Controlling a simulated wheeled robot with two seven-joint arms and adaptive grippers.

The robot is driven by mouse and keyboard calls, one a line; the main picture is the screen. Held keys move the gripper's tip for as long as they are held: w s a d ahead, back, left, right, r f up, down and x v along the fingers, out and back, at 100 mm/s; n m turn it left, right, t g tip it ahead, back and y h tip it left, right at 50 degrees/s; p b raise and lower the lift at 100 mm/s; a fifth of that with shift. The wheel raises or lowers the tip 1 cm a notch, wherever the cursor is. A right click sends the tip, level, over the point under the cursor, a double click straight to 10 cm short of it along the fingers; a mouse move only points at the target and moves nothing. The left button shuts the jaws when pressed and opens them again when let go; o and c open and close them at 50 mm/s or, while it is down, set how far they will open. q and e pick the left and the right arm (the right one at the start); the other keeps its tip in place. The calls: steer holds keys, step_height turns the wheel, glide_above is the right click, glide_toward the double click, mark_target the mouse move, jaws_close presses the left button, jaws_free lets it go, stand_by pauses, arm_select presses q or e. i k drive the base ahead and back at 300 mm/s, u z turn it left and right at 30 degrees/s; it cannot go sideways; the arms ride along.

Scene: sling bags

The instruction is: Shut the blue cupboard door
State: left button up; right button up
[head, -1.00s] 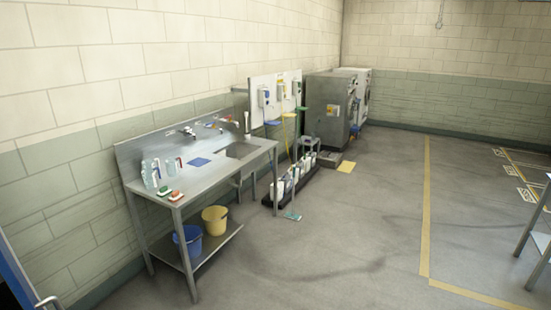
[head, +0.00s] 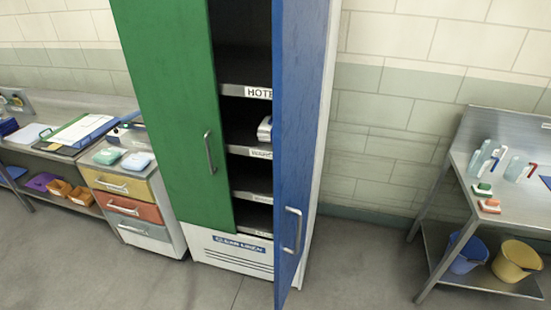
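The tall cupboard (head: 230,250) stands against the wall in the middle of the head view. Its blue door (head: 300,120) is on the right and stands open, swung outward toward me. A silver handle (head: 292,230) is on the blue door's lower part. The green door (head: 170,110) on the left looks shut and has its own handle (head: 209,152). Dark shelves with labels and some white folded items (head: 265,129) show in the gap between the doors. Neither of my grippers is in view.
Left of the cupboard are a drawer unit (head: 133,205) and a worktable (head: 50,150) with folders. The floor in front is clear.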

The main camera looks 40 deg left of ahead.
mark_target(300, 28)
steer(key=u, duration=0.9)
steer(key=i, duration=1.2)
steer(key=u, duration=0.5)
